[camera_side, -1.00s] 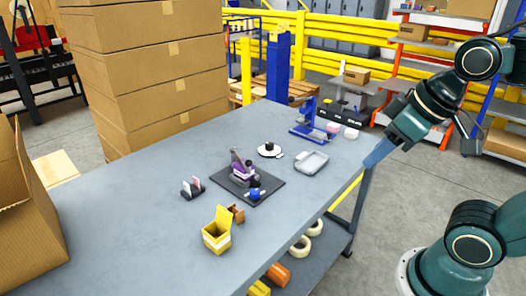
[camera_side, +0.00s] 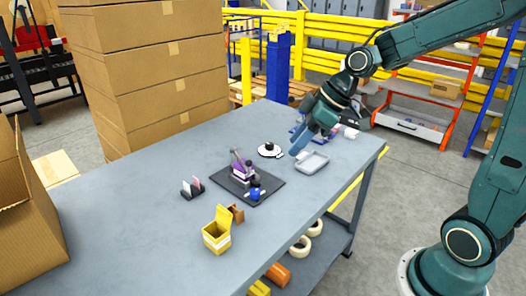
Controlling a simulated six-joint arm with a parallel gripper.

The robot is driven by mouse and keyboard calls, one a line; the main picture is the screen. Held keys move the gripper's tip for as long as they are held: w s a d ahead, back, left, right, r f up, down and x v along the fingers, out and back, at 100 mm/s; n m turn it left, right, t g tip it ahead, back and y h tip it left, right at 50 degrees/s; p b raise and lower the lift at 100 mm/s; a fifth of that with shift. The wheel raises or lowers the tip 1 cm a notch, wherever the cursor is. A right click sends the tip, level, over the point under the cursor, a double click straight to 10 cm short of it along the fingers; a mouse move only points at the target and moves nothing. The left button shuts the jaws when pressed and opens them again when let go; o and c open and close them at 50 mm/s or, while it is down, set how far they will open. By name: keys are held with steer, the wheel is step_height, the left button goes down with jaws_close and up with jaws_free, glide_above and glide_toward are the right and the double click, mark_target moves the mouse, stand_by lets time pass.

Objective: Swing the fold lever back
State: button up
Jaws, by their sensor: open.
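The folder gluer, a small device with purple and dark parts and a blue piece at its front, sits on a dark base plate (camera_side: 262,191) in the middle of the table. Its fold lever (camera_side: 236,160) seems to be the dark upright arm that leans at the device's upper left. My gripper (camera_side: 298,150) is open and empty. It hangs above the table's far right part, to the right of the folder gluer and apart from it, above the grey tray. My gripper and wrist partly hide a blue device behind them.
A grey tray (camera_side: 312,163) lies right of the gluer, and a white disc with a dark knob (camera_side: 269,150) behind it. A yellow open box (camera_side: 217,236) stands in front, and a small card holder (camera_side: 193,188) at left. The left tabletop is clear up to a cardboard box (camera_side: 30,215).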

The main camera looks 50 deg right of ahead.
steer(key=w+d+f+n+t+y, duration=0.2)
steer(key=w+d+f+t+y, duration=0.2)
steer(key=w+d+f, duration=0.7)
step_height(320, 180, down, 4)
steer(key=shift+w+d+r+t+y, duration=0.25)
steer(key=shift+w+d+t+y, duration=0.15)
steer(key=shift+w+y, duration=0.25)
steer(key=shift+a, duration=0.1)
steer(key=x, duration=1.3)
steer(key=shift+w+a+f, duration=0.15)
steer(key=shift+a, duration=0.15)
steer(key=shift+c, duration=0.2)
jaws_close()
